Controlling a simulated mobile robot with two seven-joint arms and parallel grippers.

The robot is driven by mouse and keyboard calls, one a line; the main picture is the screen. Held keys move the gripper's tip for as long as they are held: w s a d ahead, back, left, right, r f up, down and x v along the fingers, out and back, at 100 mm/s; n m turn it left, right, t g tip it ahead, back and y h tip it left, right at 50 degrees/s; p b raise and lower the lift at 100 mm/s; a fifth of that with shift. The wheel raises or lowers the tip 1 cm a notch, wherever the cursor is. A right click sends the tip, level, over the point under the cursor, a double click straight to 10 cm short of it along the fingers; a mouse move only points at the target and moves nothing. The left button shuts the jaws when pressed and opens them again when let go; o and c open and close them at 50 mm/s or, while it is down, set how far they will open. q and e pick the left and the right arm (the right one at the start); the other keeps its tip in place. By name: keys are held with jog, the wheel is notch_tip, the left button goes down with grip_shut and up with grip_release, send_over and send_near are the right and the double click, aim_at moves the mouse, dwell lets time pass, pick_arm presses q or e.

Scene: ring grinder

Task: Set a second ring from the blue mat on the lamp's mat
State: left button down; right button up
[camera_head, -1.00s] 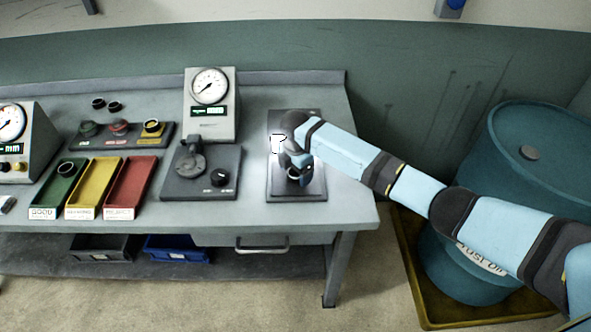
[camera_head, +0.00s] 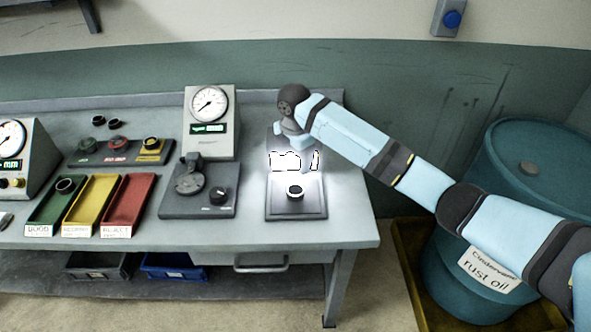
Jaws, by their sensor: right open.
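A dark ring (camera_head: 295,193) lies on the front part of the dark mat (camera_head: 312,211) at the right of the bench, in a bright pool of light. I take this to be the lamp's mat; the lamp itself cannot be made out behind my arm. My right gripper (camera_head: 302,161) hangs over the back of that mat, above and behind the ring and apart from it. It is open and holds nothing; glare washes out its fingers. Two dark rings, one of them here (camera_head: 114,124), lie at the back left of the bench. I cannot make out a blue mat. My left gripper is out of view.
A gauge box (camera_head: 210,125) and a dark fixture (camera_head: 190,203) stand left of the mat. Green (camera_head: 43,214), yellow (camera_head: 92,204) and red (camera_head: 130,203) trays lie further left; the green one holds a ring. A blue drum (camera_head: 545,160) stands at the right.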

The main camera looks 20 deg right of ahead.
jog(key=s+a+f+m+y, duration=0.1)
jog(key=s+a+f, duration=0.1)
jog(key=s+a+f+m+t+y, duration=0.1)
jog(key=s+a+f, duration=0.1)
jog(key=f, duration=0.1)
jog(key=s+a+f+m+t+y, duration=0.1)
jog(key=s+a+f, duration=0.1)
jog(key=shift+s+a+f, duration=0.3)
jog(key=shift+s, duration=0.1)
jog(key=s+a+f+m+t+y, duration=0.3)
jog(key=s+m+t, duration=0.15)
jog(key=s, duration=0.35)
jog(key=s+d+f+m+t+h, duration=0.1)
jog(key=s+d+f+m, duration=0.2)
jog(key=s, duration=0.3)
jog(key=s+d+f+m+t, duration=0.2)
jog(key=s+d+f+m, duration=0.1)
jog(key=s, duration=0.4)
jog(key=s+d+f+m+t+h, duration=0.1)
jog(key=s+d+f+m, duration=0.3)
jog(key=s+m, duration=0.2)
jog(key=shift+s+f+h, duration=0.2)
jog(key=shift+s+h, duration=0.1)
jog(key=shift+t, duration=0.25)
